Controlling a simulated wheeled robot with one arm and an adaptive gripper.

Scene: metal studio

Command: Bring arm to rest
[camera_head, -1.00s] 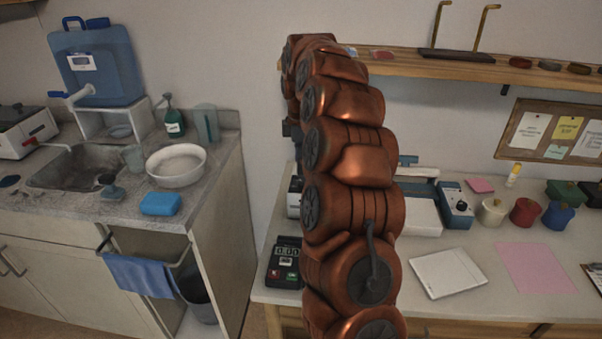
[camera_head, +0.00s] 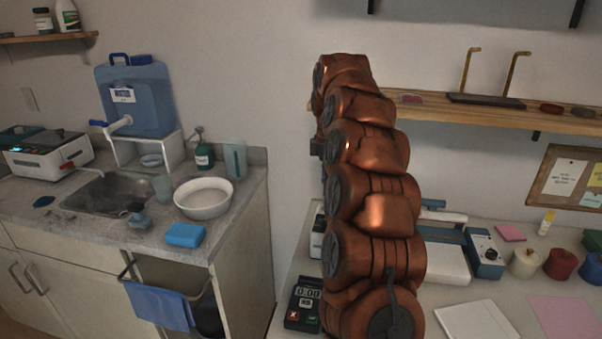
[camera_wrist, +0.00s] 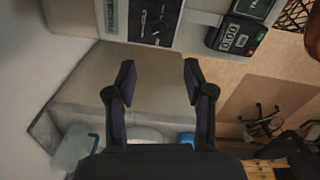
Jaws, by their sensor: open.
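My arm, copper-coloured with dark joint caps, rises upright in the middle of the head view, in front of the wall and the workbench. My gripper (camera_wrist: 158,82) shows in the wrist view with its two dark fingers spread apart and nothing between them. Behind the fingers is the side of a counter, a little below the edge of the workbench. In the head view the gripper itself is hidden or cannot be made out near the top of the arm.
On the left, a counter holds a sink (camera_head: 110,193), a white bowl (camera_head: 203,198) and a blue sponge (camera_head: 184,235). The workbench on the right carries a timer (camera_head: 303,305) and a white tray (camera_head: 471,322). A wooden shelf (camera_head: 470,110) is fixed behind my arm.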

